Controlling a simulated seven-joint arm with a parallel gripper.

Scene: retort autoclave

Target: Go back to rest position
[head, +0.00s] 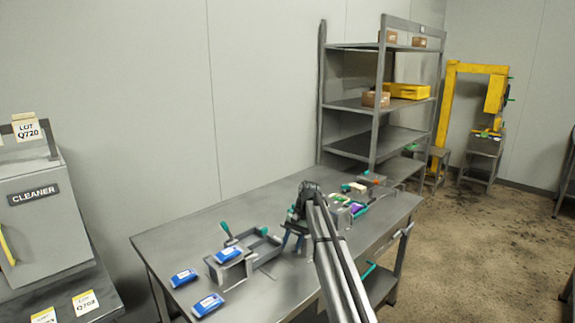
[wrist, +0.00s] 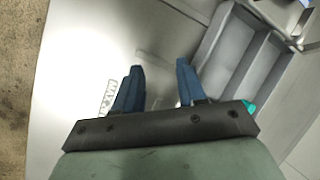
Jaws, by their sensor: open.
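My gripper (head: 292,242) is over the middle of the metal table (head: 185,231), reached by my arm from the front right. In the wrist view its two blue fingers (wrist: 158,88) are apart with nothing between them, above the bare table top. A grey open-topped tray or fixture (head: 268,247) with teal handles stands just left of the gripper; its compartments also show at the upper right of the wrist view (wrist: 232,58). Part of the table behind my arm is hidden.
Blue packs (head: 207,304) lie on and near the fixture at the table's left. Small coloured items (head: 358,188) crowd the right end. A cleaner machine (head: 38,210) stands at the far left, grey shelving (head: 350,104) behind, and a yellow frame (head: 447,105) at the back right.

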